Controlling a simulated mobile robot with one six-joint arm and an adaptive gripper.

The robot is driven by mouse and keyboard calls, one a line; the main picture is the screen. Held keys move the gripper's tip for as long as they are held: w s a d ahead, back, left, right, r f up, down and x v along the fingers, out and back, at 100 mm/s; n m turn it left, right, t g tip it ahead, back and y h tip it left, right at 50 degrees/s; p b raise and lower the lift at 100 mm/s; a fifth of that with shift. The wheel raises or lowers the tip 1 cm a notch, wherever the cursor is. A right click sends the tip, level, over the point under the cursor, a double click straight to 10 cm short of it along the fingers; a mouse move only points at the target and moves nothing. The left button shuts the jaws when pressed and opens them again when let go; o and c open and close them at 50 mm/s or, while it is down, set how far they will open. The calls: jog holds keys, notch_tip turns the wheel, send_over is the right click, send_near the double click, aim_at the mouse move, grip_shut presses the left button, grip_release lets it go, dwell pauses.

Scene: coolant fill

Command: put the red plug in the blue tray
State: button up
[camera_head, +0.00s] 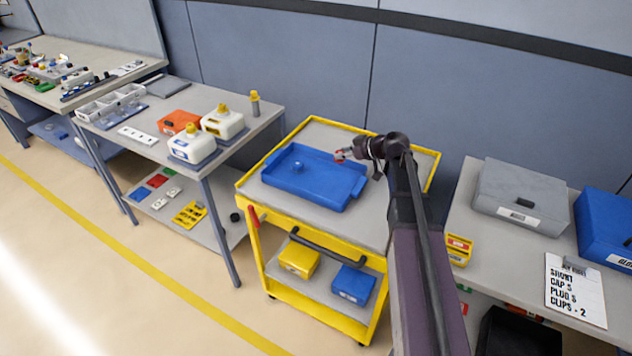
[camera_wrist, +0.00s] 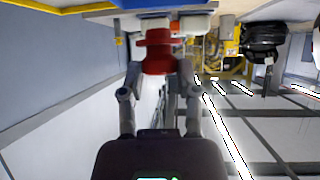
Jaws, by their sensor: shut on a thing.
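The red plug (camera_wrist: 157,52) is held between the fingertips of my gripper (camera_wrist: 155,72) in the wrist view. In the head view, the red plug (camera_head: 340,156) is a small red spot at the tip of my gripper (camera_head: 350,153). My gripper is shut on it, above the right back part of the blue tray (camera_head: 300,192). The plug's exact height above the tray is hard to tell.
The yellow cart (camera_head: 240,188) has a raised rim. Left of it a table holds white jugs (camera_head: 191,146), an orange box (camera_head: 178,122) and a yellow-capped bottle (camera_head: 255,104). Right of it a bench carries a grey case (camera_head: 520,190) and a blue case (camera_head: 606,225).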

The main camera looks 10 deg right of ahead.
jog(key=s+d+f+n+g+b, duration=0.1)
jog(key=s+f+b, duration=0.1)
jog(key=s, duration=0.1)
jog(key=s+d+f+n+g+y+b, duration=0.1)
jog(key=s+d+f, duration=0.1)
jog(key=s+f, duration=0.1)
jog(key=s+d+f+n+g+b, duration=0.1)
jog(key=s+d+f+b, duration=0.1)
jog(key=s, duration=0.2)
jog(key=shift+s+d+f+y+b, duration=0.2)
jog(key=shift+s+y+b, duration=0.1)
jog(key=shift+s, duration=0.05)
jog(key=w+a, duration=0.2)
jog(key=w, duration=0.2)
jog(key=w+a+f+b, duration=0.1)
jog(key=w+a, duration=0.1)
jog(key=w, duration=0.3)
jog(key=w+a, duration=0.2)
jog(key=w, duration=0.2)
jog(key=shift+w+a+f, duration=0.1)
jog(key=shift+w+f, duration=0.05)
jog(key=shift+w, duration=0.05)
jog(key=shift+w+a, duration=0.15)
jog(key=shift+w, duration=0.25)
jog(key=shift+w+a+f+b, duration=0.15)
jog(key=shift+w+f+b, duration=0.15)
jog(key=shift+b, duration=0.1)
jog(key=shift+s+f+b, duration=0.15)
jog(key=shift+f+b, duration=1.4)
jog(key=shift+b, duration=0.05)
